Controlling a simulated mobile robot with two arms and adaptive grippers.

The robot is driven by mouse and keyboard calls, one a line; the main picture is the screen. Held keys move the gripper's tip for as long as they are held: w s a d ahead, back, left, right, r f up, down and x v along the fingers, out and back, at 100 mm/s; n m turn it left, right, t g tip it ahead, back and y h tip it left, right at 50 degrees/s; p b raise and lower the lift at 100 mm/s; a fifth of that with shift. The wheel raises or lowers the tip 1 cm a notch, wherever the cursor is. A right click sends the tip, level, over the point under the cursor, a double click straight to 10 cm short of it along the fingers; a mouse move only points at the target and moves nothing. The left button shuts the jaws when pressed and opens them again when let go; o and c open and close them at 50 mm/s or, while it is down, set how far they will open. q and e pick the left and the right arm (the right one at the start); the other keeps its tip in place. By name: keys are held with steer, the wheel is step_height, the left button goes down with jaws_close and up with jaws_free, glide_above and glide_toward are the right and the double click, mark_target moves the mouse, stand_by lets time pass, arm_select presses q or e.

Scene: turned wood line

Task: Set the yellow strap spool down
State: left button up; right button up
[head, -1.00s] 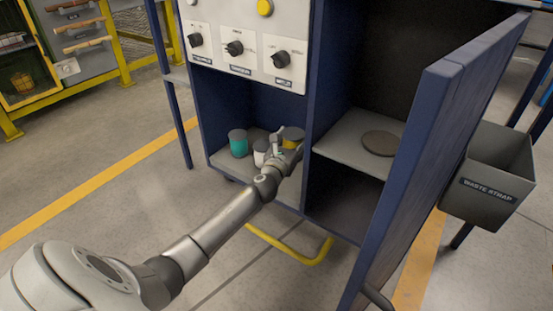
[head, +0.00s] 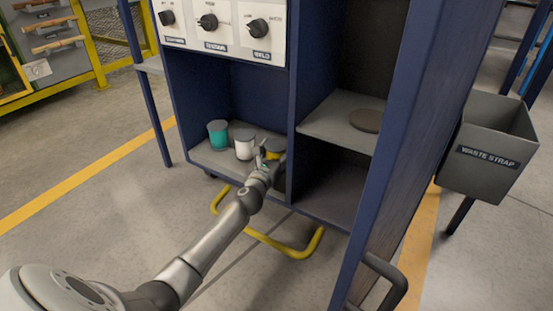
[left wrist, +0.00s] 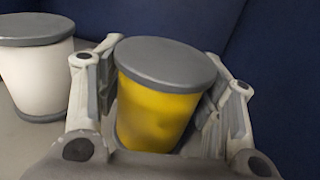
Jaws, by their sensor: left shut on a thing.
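The yellow strap spool (left wrist: 158,100) has a grey top disc and stands upright between the fingers of my left gripper (left wrist: 160,110) in the left wrist view. The gripper is shut on it. In the head view the yellow spool (head: 275,147) shows partly behind my left gripper (head: 266,160), in the lower left compartment of the blue cabinet. The spool is low, at the right end of the shelf (head: 212,160). Its underside is hidden, so I cannot tell whether it touches the shelf. My right gripper is not in view.
A white spool (head: 244,148) and a teal spool (head: 217,134) stand to the left on the same shelf. A divider (head: 292,120) is close on the right. A grey disc (head: 366,120) lies on the right shelf. The open door (head: 400,150) and waste strap bin (head: 487,160) are further right.

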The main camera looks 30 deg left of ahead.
arm_select(q)
steer(key=shift+f, duration=0.1)
steer(key=o, duration=0.9)
steer(key=shift+f, duration=0.15)
steer(key=shift+c, duration=0.2)
steer(key=p+v, duration=0.3)
steer(key=v, duration=0.9)
